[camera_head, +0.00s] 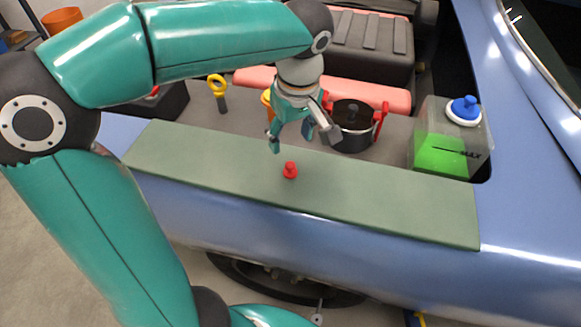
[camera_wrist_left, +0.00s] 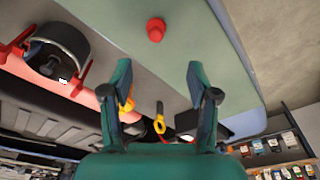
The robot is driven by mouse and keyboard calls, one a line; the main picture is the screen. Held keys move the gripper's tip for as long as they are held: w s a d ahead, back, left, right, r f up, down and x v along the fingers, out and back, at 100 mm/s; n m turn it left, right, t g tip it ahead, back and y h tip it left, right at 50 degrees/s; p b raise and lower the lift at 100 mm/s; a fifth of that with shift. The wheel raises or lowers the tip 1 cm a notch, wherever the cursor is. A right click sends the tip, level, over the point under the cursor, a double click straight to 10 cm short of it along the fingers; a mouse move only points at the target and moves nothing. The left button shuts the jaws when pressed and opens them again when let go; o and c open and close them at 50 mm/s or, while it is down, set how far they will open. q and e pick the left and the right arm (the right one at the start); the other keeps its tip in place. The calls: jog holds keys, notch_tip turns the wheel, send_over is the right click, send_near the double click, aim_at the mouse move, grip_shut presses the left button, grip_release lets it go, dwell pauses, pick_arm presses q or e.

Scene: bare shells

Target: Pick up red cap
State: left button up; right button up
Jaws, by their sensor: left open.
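The red cap (camera_head: 290,170) is a small knobbed piece standing on the green mat (camera_head: 400,213) laid over the blue car's fender. It also shows in the left wrist view (camera_wrist_left: 156,29), beyond the fingertips and between their lines. My left gripper (camera_head: 303,142) is open and empty, above and behind the cap, apart from it. In the left wrist view its two fingers (camera_wrist_left: 158,82) are spread wide. My right gripper is not in view.
Behind the mat are a black round reservoir with red clamps (camera_head: 352,125), a yellow-ringed dipstick (camera_head: 218,90), and a tank of green fluid (camera_head: 443,150) with a blue cap (camera_head: 464,108). The mat around the red cap is clear.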

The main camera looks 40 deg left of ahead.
aim_at(290, 165)
pick_arm(q)
jog(key=f, duration=0.3)
jog(key=a+f, duration=0.1)
jog(key=f, duration=0.3)
jog(key=w+f, duration=0.1)
jog(key=f, duration=0.3)
jog(key=shift+a, duration=0.15)
jog(key=c, duration=0.9)
jog(key=shift+r, duration=0.15)
